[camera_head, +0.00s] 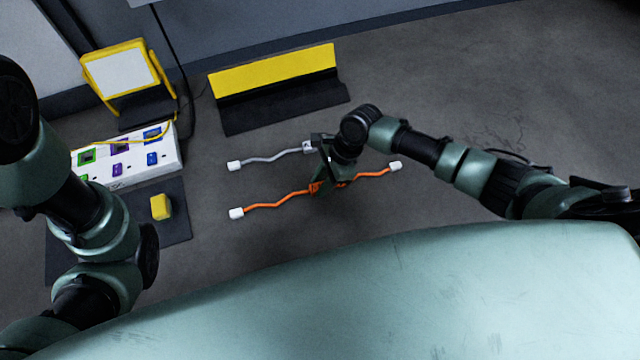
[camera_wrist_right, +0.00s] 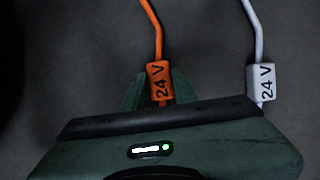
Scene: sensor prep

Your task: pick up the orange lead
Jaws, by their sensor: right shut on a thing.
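The orange lead (camera_head: 276,202) lies across the grey floor, with a white plug at each end. In the right wrist view the orange lead (camera_wrist_right: 158,75) carries a "24 V" label block between my fingers. My right gripper (camera_head: 319,187) is shut on the lead near its middle. The gripper also shows in the right wrist view (camera_wrist_right: 155,95), partly hiding the lead. A grey-white lead (camera_head: 270,158) lies beyond the orange one, and its own "24 V" label shows in the right wrist view (camera_wrist_right: 261,82). My left arm comes in at the left, but its gripper is not visible.
A yellow block (camera_head: 161,207) sits on the mat. A yellow-framed panel (camera_head: 122,72) and a yellow-black barrier (camera_head: 275,85) stand at the back. Floor at right is clear.

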